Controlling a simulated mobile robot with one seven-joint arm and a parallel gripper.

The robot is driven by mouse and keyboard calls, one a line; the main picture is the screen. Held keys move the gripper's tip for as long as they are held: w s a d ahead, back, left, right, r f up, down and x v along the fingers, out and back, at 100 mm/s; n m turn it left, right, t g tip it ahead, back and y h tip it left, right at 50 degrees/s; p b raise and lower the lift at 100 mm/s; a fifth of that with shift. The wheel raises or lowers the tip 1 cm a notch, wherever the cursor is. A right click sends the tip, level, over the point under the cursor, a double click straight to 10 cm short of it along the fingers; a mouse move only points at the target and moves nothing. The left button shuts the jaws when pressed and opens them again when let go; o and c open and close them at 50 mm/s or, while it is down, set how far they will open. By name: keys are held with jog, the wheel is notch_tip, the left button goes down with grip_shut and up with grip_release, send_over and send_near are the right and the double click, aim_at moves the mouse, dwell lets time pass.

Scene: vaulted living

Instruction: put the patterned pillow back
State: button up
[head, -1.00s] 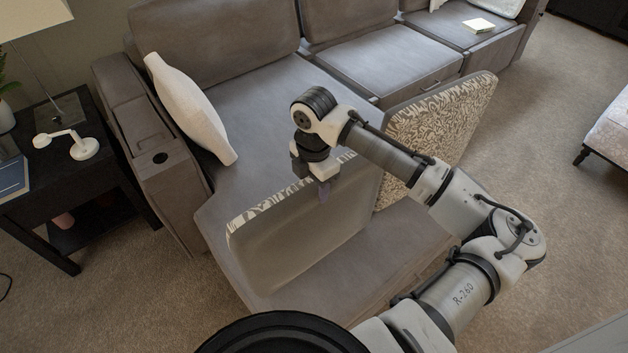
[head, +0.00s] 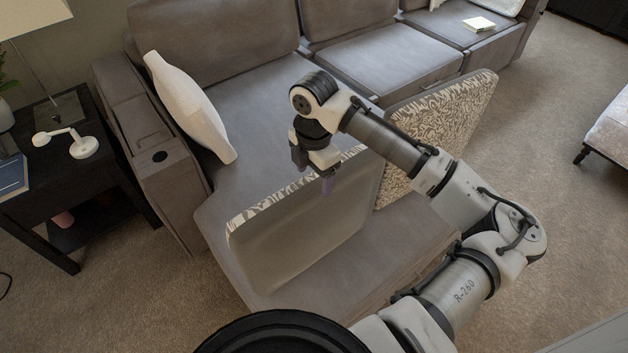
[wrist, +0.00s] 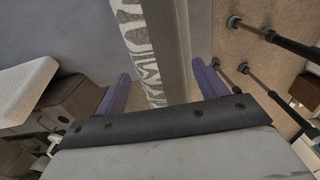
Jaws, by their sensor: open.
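A pillow with a plain grey-beige back (head: 300,235) and a black-and-white patterned edge stands upright on the near part of the sofa. A second patterned pillow (head: 440,115) stands tilted to its right, partly hidden by my arm. My gripper (head: 327,187) is open at the top edge of the first pillow. In the wrist view, the pillow's patterned edge (wrist: 147,65) runs between the two purple fingers (wrist: 162,72), with a finger to either side. I cannot tell whether either finger touches it.
The grey sofa (head: 240,120) fills the middle, with a white pillow (head: 190,105) against its left arm. A dark side table (head: 75,185) with a small white lamp (head: 75,145) stands left. Open carpet (head: 545,220) lies right, near an ottoman (head: 608,130).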

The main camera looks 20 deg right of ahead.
notch_tip(320, 180, up, 9)
jog(key=shift+r+b, duration=0.2)
jog(key=shift+b, duration=0.25)
jog(key=shift+d, duration=0.15)
